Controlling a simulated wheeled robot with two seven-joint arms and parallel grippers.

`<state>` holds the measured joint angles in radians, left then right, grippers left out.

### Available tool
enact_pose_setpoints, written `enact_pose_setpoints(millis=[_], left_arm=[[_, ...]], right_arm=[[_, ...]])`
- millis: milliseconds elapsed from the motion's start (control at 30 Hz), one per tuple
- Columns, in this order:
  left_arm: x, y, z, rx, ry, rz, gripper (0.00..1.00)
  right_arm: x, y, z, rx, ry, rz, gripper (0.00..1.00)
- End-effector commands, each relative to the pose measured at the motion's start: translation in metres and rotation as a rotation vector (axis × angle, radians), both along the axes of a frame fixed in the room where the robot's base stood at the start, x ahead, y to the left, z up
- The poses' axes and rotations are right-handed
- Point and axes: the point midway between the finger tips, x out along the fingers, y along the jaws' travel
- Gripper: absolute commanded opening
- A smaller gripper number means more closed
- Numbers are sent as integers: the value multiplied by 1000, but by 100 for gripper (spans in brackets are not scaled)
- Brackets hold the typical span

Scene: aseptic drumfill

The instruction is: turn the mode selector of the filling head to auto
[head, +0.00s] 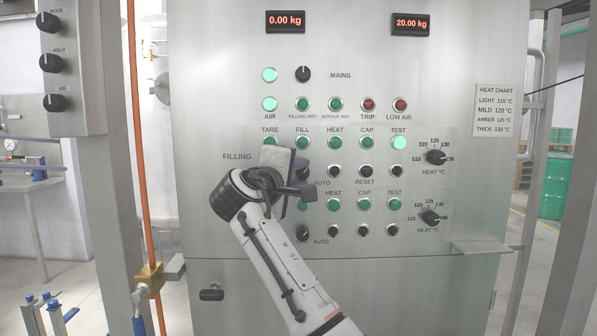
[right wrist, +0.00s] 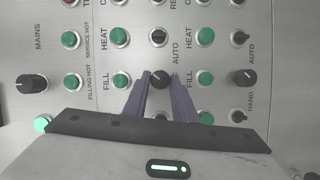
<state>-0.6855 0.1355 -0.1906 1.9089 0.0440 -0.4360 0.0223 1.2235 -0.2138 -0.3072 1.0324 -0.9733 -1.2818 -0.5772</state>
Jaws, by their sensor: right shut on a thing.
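The selector under the upper FILL lamp, a small black knob (right wrist: 160,77) with an AUTO label beside it, shows in the right wrist view between my fingertips. My right gripper (right wrist: 160,88) is shut on this knob. Which way its pointer faces cannot be told. In the head view my right gripper (head: 303,172) is pressed up to the panel and hides the knob and part of its lettering. The green FILL lamp (right wrist: 120,82) is next to the knob in the wrist view. My left gripper is not in view.
The steel panel (head: 215,290) carries lamps and other knobs close around. A lower FILL selector (right wrist: 243,77) is near my fingers. A box with the MODE knob (head: 48,22) hangs at the upper left. A small shelf (head: 482,246) juts out at the lower right.

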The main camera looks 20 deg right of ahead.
Motion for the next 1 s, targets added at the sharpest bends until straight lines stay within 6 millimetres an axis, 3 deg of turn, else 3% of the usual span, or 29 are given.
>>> enact_pose_setpoints(millis=[567,600,667,1000], left_arm=[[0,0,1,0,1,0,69],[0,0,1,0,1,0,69],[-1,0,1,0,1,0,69],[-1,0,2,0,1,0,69]], right_arm=[[0,-1,-1,30,-7,-2,2],[0,-1,-1,30,-7,-2,31],[0,-1,-1,30,-7,-1,41],[-1,1,0,29,-7,0,43]])
